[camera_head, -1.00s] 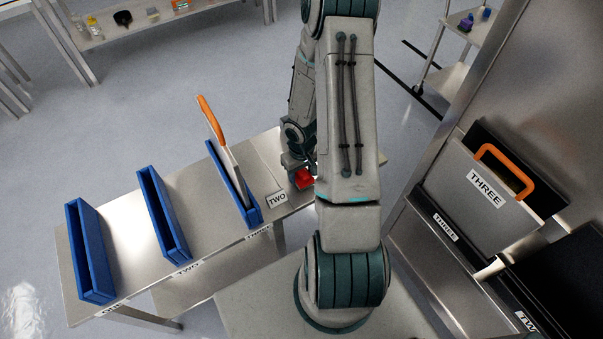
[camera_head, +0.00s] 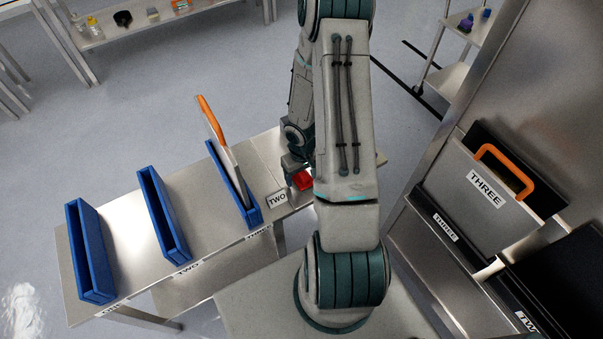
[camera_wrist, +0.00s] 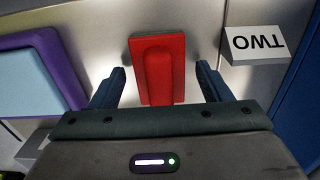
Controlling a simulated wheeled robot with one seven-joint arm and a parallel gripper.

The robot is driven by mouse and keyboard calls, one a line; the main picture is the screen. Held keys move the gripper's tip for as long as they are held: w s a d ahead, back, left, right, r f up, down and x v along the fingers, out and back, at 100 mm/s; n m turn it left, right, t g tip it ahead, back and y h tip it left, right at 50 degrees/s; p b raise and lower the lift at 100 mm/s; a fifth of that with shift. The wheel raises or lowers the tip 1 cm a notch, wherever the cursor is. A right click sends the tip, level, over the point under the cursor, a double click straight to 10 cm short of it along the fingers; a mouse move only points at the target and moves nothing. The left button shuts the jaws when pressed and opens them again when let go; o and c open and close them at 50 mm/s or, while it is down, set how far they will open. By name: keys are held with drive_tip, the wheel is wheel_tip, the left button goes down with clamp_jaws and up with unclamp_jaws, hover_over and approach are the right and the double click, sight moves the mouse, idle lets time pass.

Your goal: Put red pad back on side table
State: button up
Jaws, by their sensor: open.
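The red pad (camera_head: 302,180) rests on the metal side table (camera_head: 213,236), near its far right end in the head view. In the wrist view the red pad (camera_wrist: 160,69) lies between the two fingers of my gripper (camera_wrist: 160,85), with a gap on each side. My gripper is open and its fingers do not touch the pad. In the head view my arm hides most of the gripper and part of the pad.
A sign reading TWO (camera_head: 277,199) stands near the pad. Several blue holders (camera_head: 165,215) stand on the table, one with an orange-handled plate (camera_head: 228,150). A purple and light-blue object (camera_wrist: 40,75) lies left of the gripper. A rack with a THREE panel (camera_head: 487,190) stands right.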

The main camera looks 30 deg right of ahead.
wheel_tip(320, 180, up, 12)
drive_tip(key=p, duration=0.2)
wheel_tip(320, 180, up, 15)
drive_tip(key=t+h, duration=0.1)
drive_tip(key=h, duration=0.1)
hover_over(302, 173)
drive_tip(key=s+a, duration=0.3)
drive_tip(key=a, duration=0.1)
drive_tip(key=s+a+r+t+y, duration=0.2)
drive_tip(key=s+a+r, duration=0.6)
drive_tip(key=r, duration=0.3)
drive_tip(key=shift+s+r+t+b, duration=0.3)
drive_tip(key=shift+s+t, duration=0.1)
drive_tip(key=shift+s, duration=0.3)
